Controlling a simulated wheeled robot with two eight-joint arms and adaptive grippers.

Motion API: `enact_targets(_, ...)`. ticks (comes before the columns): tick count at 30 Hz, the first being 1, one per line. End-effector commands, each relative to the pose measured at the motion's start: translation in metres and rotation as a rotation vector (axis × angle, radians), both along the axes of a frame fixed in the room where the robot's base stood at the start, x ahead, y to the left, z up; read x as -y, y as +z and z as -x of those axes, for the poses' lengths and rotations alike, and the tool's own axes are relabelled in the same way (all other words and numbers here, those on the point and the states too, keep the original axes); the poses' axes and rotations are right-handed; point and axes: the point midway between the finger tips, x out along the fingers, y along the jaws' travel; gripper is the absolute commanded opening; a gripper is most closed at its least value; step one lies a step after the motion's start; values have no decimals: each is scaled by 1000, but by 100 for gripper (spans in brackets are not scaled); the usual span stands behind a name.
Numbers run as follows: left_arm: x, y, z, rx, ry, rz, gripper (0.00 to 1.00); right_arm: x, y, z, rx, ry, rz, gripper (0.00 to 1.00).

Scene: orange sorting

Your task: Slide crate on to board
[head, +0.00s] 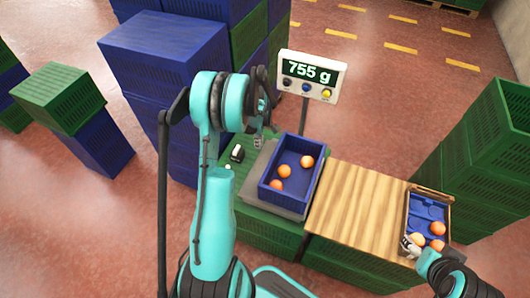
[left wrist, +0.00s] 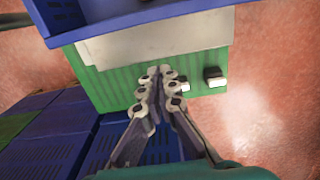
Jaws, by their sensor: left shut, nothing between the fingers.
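A blue crate (head: 267,193) with three oranges sits on the grey scale plate (head: 291,213). The wooden board (head: 355,205) lies to the right of the scale, level with it or nearly so. My left gripper (head: 262,130) is shut and empty, above and behind the crate's far left corner. In the left wrist view, the shut fingertips (left wrist: 158,74) show over green crating, with the blue crate's wall (left wrist: 130,22) beyond them, apart from it. My right gripper (head: 410,246) is at the near left of the tray at the board's right end; its fingers are too small to read.
The scale display (head: 311,72) reads 755 g on a post behind the crate. A blue-lined tray (head: 430,212) holds several oranges at the board's right end. Crate stacks (head: 170,60) stand at left and right (head: 495,150). The board's middle is clear.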

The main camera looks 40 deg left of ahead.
Motion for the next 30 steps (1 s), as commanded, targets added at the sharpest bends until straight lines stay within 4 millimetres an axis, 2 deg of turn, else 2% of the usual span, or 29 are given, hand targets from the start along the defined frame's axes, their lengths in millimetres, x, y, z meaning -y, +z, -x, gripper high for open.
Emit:
enact_targets(14,0,-97,0,1,-3,0,0,0,-38,0,0,0,0,70)
enact_targets(21,32,-94,-8,1,-6,0,0,0,-47,0,0,0,0,70)
enact_targets(30,40,-92,-10,1,-4,0,0,0,-48,0,0,0,0,70)
